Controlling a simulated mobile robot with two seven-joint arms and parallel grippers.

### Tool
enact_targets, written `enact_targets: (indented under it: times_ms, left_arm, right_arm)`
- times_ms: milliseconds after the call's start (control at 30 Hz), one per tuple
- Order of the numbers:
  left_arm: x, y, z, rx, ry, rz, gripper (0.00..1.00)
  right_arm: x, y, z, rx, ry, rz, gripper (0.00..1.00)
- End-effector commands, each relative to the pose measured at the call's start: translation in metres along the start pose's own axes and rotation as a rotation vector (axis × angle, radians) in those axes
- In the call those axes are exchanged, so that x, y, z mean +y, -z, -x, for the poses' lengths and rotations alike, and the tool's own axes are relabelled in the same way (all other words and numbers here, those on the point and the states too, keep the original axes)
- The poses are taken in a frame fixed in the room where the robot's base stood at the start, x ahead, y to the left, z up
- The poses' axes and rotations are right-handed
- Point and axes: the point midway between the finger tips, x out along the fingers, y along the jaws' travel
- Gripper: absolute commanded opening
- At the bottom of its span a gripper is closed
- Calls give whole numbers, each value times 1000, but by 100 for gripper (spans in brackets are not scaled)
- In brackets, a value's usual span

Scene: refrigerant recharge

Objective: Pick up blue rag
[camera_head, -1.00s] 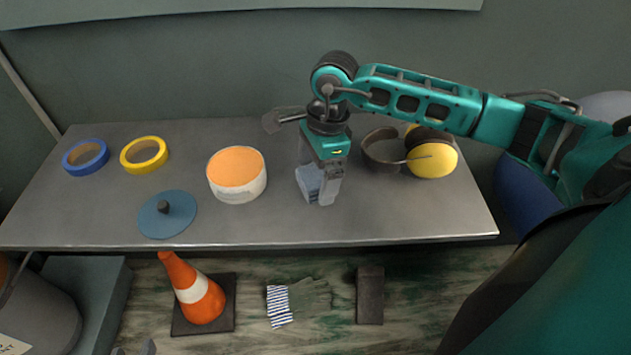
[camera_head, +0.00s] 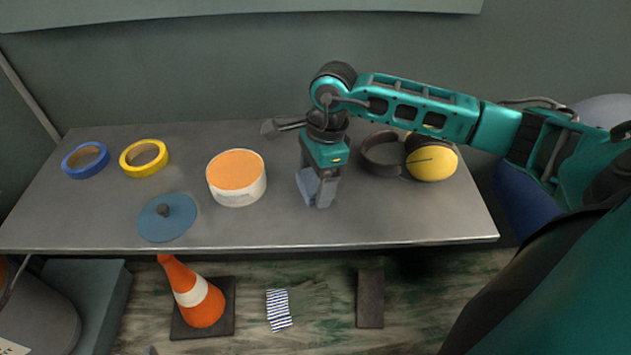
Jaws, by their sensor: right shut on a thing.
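The blue rag (camera_head: 307,185) is a small folded cloth near the middle of the grey workbench. My right gripper (camera_head: 318,193) comes down over it from above and is shut on it. The fingers hide part of the rag, and I cannot tell whether it touches the bench top. My left gripper is not in view.
A white tub with an orange top (camera_head: 237,178) stands left of my right gripper. Yellow-and-black earmuffs (camera_head: 432,163) lie to its right. A blue disc with a knob (camera_head: 167,217), yellow tape (camera_head: 144,158) and blue tape (camera_head: 86,160) lie farther left. A traffic cone (camera_head: 198,295) stands below.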

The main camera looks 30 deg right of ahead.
Motion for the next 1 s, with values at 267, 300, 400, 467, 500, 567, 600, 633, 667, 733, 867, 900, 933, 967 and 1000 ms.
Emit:
enact_targets:
  times_ms: [267, 300, 400, 467, 500, 567, 600, 633, 667, 733, 867, 900, 933, 967, 1000]
  left_arm:
    - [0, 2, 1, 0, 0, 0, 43]
    - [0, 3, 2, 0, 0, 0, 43]
    - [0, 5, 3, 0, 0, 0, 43]
    - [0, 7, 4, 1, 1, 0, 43]
    - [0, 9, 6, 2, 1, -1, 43]
    - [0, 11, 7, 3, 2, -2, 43]
    - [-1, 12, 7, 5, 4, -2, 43]
    - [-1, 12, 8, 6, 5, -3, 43]
    - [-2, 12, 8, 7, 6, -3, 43]
    - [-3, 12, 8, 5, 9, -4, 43]
    - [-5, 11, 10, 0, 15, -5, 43]
    - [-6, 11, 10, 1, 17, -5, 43]
    - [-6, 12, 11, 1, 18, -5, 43]
    - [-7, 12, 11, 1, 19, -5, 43]
    - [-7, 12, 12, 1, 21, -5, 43]
  right_arm:
    - [-1, -2, 13, -1, 2, 0, 49]
    - [-1, -3, 18, -1, 2, 0, 49]
    - [-1, -5, 35, -1, 5, 2, 49]
    - [-2, -8, 49, -2, 6, 1, 49]
    - [-2, -9, 60, -1, 7, 1, 49]
    - [-2, -12, 78, -1, 8, 1, 49]
    - [-2, -14, 90, -2, 7, 2, 49]
    - [-2, -15, 99, -1, 8, 1, 49]
    - [-2, -17, 108, -2, 7, 1, 49]
    - [-1, -20, 128, -2, 7, 2, 49]
    - [-1, -24, 159, -1, 6, 1, 49]
    - [-1, -26, 167, -2, 4, 1, 49]
    - [-1, -26, 172, -1, 4, 1, 49]
    - [-1, -27, 177, -1, 4, 0, 49]
    - [-1, -28, 182, -2, 3, 0, 49]
